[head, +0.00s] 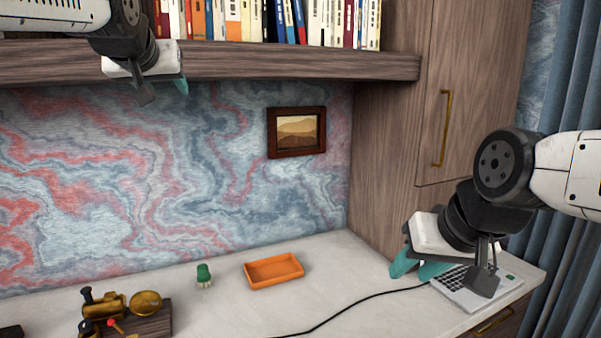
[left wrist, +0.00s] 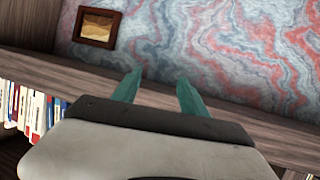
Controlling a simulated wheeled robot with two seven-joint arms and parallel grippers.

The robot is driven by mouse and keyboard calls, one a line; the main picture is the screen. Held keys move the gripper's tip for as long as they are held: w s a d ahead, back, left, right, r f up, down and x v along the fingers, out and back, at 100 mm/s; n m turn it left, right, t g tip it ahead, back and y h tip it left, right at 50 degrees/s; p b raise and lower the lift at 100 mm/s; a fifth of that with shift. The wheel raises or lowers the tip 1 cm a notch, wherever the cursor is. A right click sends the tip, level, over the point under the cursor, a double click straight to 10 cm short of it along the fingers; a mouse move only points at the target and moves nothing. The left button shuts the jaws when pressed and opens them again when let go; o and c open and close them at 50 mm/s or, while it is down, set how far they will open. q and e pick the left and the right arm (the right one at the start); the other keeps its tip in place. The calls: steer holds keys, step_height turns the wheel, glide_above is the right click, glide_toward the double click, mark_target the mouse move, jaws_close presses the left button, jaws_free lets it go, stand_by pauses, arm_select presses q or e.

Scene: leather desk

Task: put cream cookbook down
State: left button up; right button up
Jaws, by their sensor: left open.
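Upright books (head: 275,20), several with white or cream spines, stand on the wooden shelf (head: 300,66). I cannot tell which, if any, is the cream cookbook. My left gripper (head: 181,86) is in front of the shelf's edge at the upper left, below the books. In the left wrist view its two teal fingers (left wrist: 157,88) are apart with nothing between them, and books (left wrist: 30,108) show at the left. My right gripper (head: 416,270) is low at the right, near the laptop (head: 470,288). Its teal fingers look apart and empty.
On the pale desk are an orange tray (head: 273,271), a green-topped brush (head: 204,277), a brass device on a dark base (head: 150,322) and a black cable (head: 350,304). A framed picture (head: 297,132) hangs on the wall. A tall cabinet (head: 470,90) stands at right. The desk's middle front is mostly clear.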

arm_select(q)
steer(key=s+d+f+m+g+h, duration=0.1)
steer(key=s+d+f, duration=0.3)
steer(key=f, duration=0.5)
steer(key=s+d+f+m+g+h, duration=0.1)
steer(key=s+d+f+g+h, duration=0.2)
steer(key=s+d+f, duration=0.2)
steer(key=s+d+f+m+g+h, duration=0.1)
steer(key=s+d+f+m+g, duration=0.1)
steer(key=d+f, duration=0.6)
step_height(320, 180, down, 6)
steer(key=s+g, duration=0.1)
steer(key=s, duration=0.1)
steer(key=shift+s+d+h, duration=0.2)
steer(key=shift+s+h, duration=0.2)
